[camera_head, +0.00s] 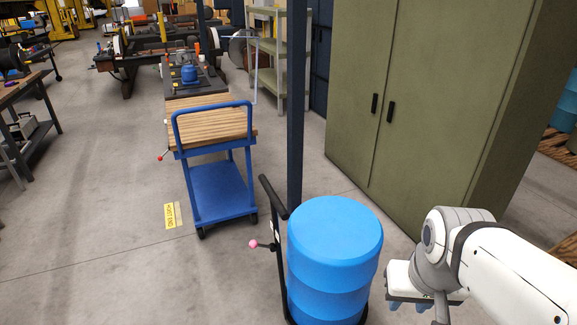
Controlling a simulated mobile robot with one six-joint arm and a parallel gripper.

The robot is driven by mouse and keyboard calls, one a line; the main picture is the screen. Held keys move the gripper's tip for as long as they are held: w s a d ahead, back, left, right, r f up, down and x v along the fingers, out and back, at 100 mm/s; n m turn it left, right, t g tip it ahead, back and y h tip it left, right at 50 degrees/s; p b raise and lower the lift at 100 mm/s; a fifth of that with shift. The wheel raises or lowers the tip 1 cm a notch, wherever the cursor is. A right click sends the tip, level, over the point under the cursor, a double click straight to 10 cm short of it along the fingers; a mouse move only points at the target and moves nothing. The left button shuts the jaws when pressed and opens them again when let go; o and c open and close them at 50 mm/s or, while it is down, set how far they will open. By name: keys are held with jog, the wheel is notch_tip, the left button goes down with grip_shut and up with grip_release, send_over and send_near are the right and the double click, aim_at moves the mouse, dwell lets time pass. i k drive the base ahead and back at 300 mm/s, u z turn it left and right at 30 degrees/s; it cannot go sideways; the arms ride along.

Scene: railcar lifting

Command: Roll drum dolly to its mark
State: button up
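A bright blue drum (335,255) stands upright on the drum dolly (275,215). The dolly's dark frame rises at the drum's left, with a black handle bar at the top and a pink-knobbed lever on its side. The dolly's base is mostly hidden under the drum. My gripper (412,305) hangs to the right of the drum, apart from the handle. Its fingers point down and are partly hidden, so their opening is unclear. A yellow lettered plate (173,215) lies on the floor left of a blue cart; I cannot tell whether it is the dolly's mark.
The blue cart (218,190) with wooden slats on top stands behind and left of the dolly. A dark post (296,100) rises just behind the drum. A green cabinet (420,100) closes off the right. The floor at front left is open; a workbench (20,95) stands far left.

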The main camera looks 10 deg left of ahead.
aim_at(334, 243)
jog(key=k, duration=1.2)
jog(key=u, duration=0.55)
jog(key=i, duration=1.1)
jog(key=u, duration=0.35)
jog(key=i, duration=1.15)
jog(key=z, duration=0.45)
